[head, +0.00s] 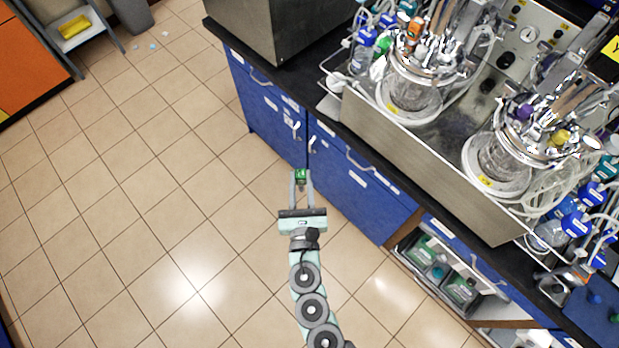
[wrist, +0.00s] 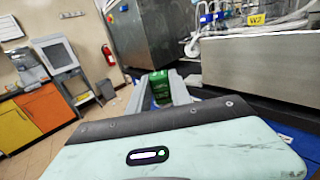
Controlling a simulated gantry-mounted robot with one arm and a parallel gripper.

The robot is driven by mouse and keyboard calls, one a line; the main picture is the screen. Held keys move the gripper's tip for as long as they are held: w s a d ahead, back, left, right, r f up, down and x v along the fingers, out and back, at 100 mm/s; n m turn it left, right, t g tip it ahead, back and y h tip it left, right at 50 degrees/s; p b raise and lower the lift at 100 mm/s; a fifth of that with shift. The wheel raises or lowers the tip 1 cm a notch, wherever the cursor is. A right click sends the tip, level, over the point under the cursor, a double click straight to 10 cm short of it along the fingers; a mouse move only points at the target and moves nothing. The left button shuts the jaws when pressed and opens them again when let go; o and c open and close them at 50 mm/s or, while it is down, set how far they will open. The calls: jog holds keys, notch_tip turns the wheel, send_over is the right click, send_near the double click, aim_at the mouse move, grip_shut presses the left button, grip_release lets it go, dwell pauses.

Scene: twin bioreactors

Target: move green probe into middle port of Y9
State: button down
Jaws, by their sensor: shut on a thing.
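The green probe (head: 300,175) is held between the two fingertips of my gripper (head: 301,183), out over the floor in front of the blue cabinets. In the wrist view the green probe (wrist: 159,88) shows between the fingers, and its lower part is hidden. The right-hand glass vessel (head: 503,158) stands on the bench, with a purple and a yellow probe top in its metal lid. A yellow label (head: 614,47) starting with Y is cut off at the right edge near it. The lid's middle port cannot be made out. The probe is well apart from both vessels.
The left-hand vessel (head: 413,92) stands on the same steel unit (head: 430,165). A W7 label (wrist: 256,20) shows in the wrist view. Blue-capped bottles (head: 575,218) and tubing crowd the right vessel. An open drawer (head: 447,275) juts out below.

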jog(key=shift+s+f, duration=0.15)
jog(key=shift+f, duration=0.2)
jog(key=shift+r, duration=0.1)
